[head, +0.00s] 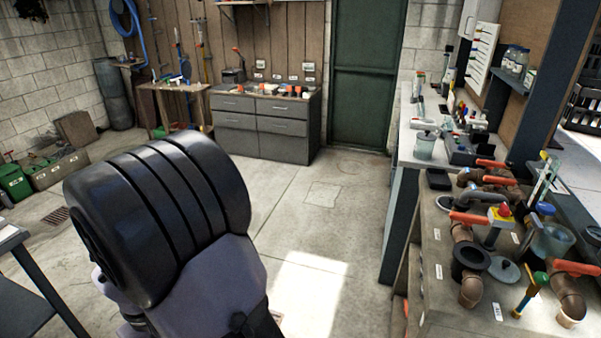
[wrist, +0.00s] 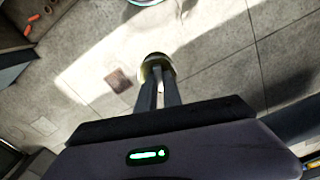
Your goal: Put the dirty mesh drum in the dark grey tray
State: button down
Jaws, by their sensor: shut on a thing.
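In the wrist view, my gripper (wrist: 159,80) has its two dark fingers close together on a small round olive-brown thing with a pale inside, which I take to be the dirty mesh drum (wrist: 157,60). It is held at the fingertips above the concrete floor, and the fingers hide part of it. The head view shows neither my gripper nor the drum; my own black arm link fills its left front. I cannot surely pick out the dark grey tray in either view.
On the right, a workbench (head: 455,292) is crowded with brown pipes, red-handled valves and a clear cup (head: 553,240). A lighter counter (head: 418,151) runs behind it. A grey drawer cabinet (head: 262,137) stands at the back beside a green door (head: 366,80). The middle floor is clear.

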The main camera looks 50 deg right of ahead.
aim_at(438, 182)
jog(key=i+l+z, duration=0.15)
jog(key=i+z, duration=0.15)
jog(key=z, duration=0.15)
jog(key=i+z, duration=0.7)
jog(key=z, duration=0.15)
jog(key=i+j+z, duration=0.2)
jog(key=z, duration=0.2)
jog(key=i+z, duration=0.4)
jog(key=i+j+z, duration=0.1)
jog(key=i+z, duration=0.25)
jog(key=i, duration=0.25)
jog(key=i+j+z, duration=0.25)
jog(key=i+z, duration=0.15)
jog(key=i+j+z, duration=0.25)
jog(key=z, duration=0.25)
jog(key=i+j+z, duration=0.2)
jog(key=z, duration=0.3)
jog(key=i+j+z, duration=0.1)
jog(key=j+z, duration=0.4)
